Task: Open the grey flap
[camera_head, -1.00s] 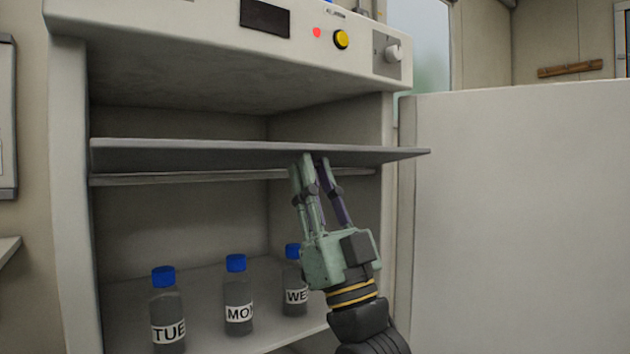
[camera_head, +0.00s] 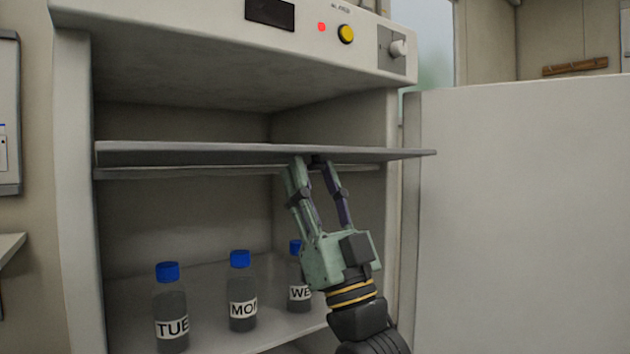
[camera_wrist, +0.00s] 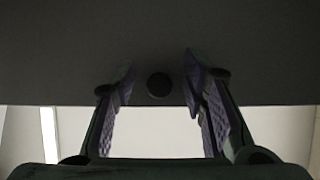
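The grey flap (camera_head: 220,152) is a flat panel lying about level across the cabinet opening, its front edge jutting out to the right past the frame. My gripper (camera_head: 314,164) points up at its underside near the front right. In the wrist view, the flap's dark underside (camera_wrist: 160,35) fills the upper part. A round black knob (camera_wrist: 159,85) on it sits between my two spread fingers (camera_wrist: 158,88), with a gap on each side. The gripper is open and holds nothing. The knob is also partly visible in the head view (camera_head: 317,160).
Three blue-capped bottles labelled TUE (camera_head: 171,310), MO (camera_head: 242,295) and WE (camera_head: 298,278) stand on the cabinet floor below the flap, the last partly behind my gripper. A white door (camera_head: 525,220) stands open at right. A control panel (camera_head: 330,30) is above.

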